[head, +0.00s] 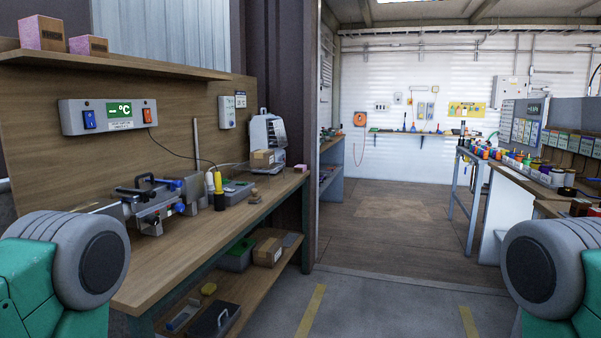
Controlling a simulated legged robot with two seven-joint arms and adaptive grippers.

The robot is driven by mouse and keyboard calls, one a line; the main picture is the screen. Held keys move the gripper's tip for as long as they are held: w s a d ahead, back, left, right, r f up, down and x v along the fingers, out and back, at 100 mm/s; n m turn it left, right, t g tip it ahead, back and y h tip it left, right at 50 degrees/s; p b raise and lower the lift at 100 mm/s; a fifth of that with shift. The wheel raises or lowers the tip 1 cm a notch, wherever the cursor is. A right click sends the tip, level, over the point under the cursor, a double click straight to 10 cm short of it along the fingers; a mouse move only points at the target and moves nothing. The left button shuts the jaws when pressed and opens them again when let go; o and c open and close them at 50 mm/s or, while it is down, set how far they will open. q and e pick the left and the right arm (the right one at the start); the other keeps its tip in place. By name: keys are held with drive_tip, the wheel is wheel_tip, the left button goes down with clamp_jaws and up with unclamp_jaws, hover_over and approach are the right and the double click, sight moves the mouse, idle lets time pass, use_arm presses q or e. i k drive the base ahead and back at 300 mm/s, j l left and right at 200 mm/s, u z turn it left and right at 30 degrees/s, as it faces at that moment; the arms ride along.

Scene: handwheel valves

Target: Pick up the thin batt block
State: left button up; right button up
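Two blocks with pink tops and brownish faces stand on the wooden shelf (120,66) at the upper left. The left block (43,33) is larger and taller. The right block (88,46) is lower and thinner, and appears to be the thin batt block. A small gap seems to separate them. Parts of my arms show at the lower left and lower right edges. Neither of my grippers is in view, so I cannot see whether they are open or shut.
A cluttered bench (520,180) stands at right. The middle floor is clear.

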sight(299, 168)
drive_tip(key=i+l+z, duration=0.3)
drive_tip(key=i, duration=0.75)
drive_tip(key=i+z, duration=0.3)
drive_tip(key=i, duration=2.8)
drive_tip(key=i+l+u, duration=0.1)
drive_tip(key=i+u, duration=0.35)
drive_tip(key=i+l+u, duration=0.25)
drive_tip(key=i+u, duration=0.25)
drive_tip(key=i+l+u, duration=0.75)
drive_tip(key=l+u, duration=0.15)
